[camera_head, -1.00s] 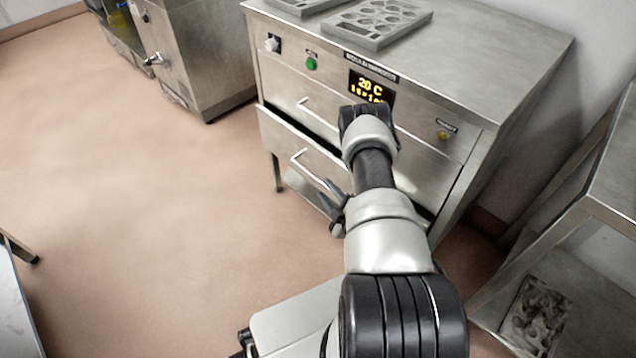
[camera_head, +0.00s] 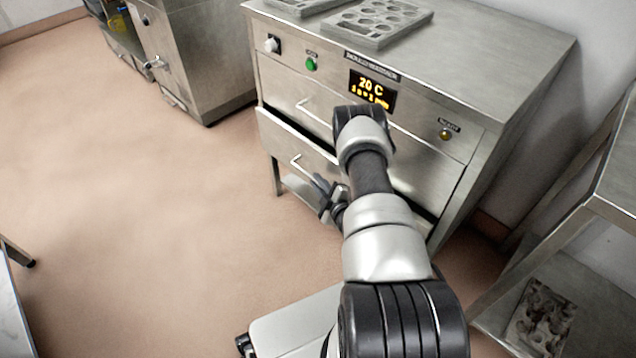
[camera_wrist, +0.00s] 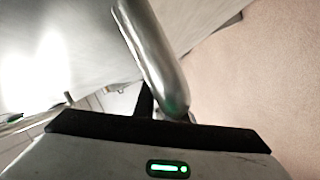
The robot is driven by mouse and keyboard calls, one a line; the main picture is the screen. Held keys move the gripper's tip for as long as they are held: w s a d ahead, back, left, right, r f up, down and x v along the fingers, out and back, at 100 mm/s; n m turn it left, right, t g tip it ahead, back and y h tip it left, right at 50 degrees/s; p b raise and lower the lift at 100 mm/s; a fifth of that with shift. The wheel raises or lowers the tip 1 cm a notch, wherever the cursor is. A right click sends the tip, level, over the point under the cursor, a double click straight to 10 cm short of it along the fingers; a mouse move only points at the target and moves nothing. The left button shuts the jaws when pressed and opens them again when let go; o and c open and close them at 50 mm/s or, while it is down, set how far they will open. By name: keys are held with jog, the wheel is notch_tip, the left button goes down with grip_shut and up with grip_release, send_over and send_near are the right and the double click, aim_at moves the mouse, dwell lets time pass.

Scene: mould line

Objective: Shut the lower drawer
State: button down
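The lower drawer (camera_head: 290,140) of the steel cabinet stands partly open, with a dark gap along its top edge. Its bar handle (camera_head: 308,168) is on the front. My gripper (camera_head: 323,196) is low in front of the drawer, close to the right part of the handle. In the wrist view a shiny metal bar (camera_wrist: 152,55), which looks like the handle, runs down to a dark finger (camera_wrist: 146,100) of my gripper. I cannot tell whether they touch or whether the fingers are apart. My arm hides the drawer's right part.
The upper drawer (camera_head: 415,165) looks shut above it. The cabinet top (camera_head: 480,60) bears mould trays (camera_head: 380,22). A steel shelf unit (camera_head: 590,235) stands at the right, and another steel cabinet (camera_head: 205,50) stands at the back left. The floor (camera_head: 140,200) to the left is clear.

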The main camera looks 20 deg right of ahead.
aim_at(330, 177)
jog(key=shift+w+d, duration=0.25)
jog(key=shift+d, duration=0.5)
jog(key=shift+w+d, duration=0.25)
jog(key=shift+d, duration=0.45)
jog(key=shift+w+d, duration=0.25)
jog(key=shift+d, duration=0.5)
jog(key=c, duration=1.8)
grip_release()
jog(key=shift+d, duration=0.1)
jog(key=p+v, duration=0.4)
jog(key=v, duration=1.3)
jog(key=shift+s+r, duration=0.1)
jog(key=shift+s, duration=0.15)
